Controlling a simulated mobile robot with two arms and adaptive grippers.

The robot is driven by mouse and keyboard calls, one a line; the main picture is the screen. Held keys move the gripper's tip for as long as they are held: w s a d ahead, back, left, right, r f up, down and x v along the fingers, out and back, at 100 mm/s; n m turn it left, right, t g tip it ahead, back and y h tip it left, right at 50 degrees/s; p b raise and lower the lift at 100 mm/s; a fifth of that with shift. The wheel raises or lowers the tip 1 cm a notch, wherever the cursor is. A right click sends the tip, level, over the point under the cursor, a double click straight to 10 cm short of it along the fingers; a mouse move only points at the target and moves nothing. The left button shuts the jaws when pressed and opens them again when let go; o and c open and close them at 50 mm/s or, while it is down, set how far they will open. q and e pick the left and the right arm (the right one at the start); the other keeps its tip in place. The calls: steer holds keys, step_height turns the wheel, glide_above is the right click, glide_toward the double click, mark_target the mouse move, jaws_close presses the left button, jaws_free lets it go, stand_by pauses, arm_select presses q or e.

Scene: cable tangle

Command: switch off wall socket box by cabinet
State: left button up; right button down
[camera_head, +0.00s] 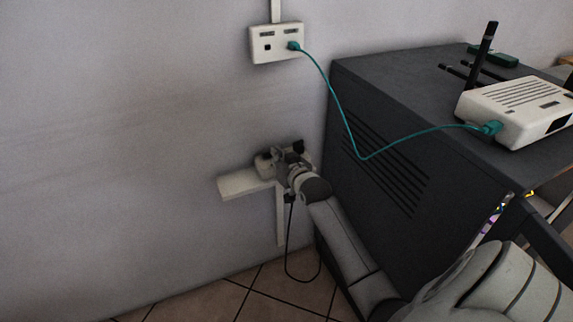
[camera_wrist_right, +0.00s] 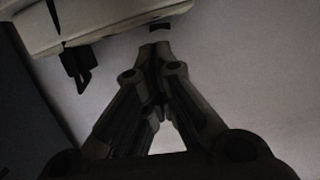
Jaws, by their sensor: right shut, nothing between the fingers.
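The low white wall socket box (camera_head: 263,163) is on the wall just left of the dark cabinet (camera_head: 385,125). My right gripper (camera_head: 281,156) is in front of it and hides much of its face, including any switch. In the right wrist view the pale box (camera_wrist_right: 100,18) crosses the top. A black plug (camera_wrist_right: 77,66) is at its left part. My right gripper (camera_wrist_right: 155,46) is shut and empty there, its tips close to a small dark piece (camera_wrist_right: 160,27) at the box's edge. I cannot tell whether they touch. My left gripper is not in view.
A higher white wall box (camera_head: 277,44) has a teal cable (camera_head: 345,122) running to a white router (camera_head: 515,106) on the cabinet. A black cable (camera_head: 288,250) hangs below the low box to the tiled floor. The left wall is clear.

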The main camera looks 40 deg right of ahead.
steer(key=v, duration=0.7)
steer(key=shift+r, duration=0.15)
stand_by(0.3)
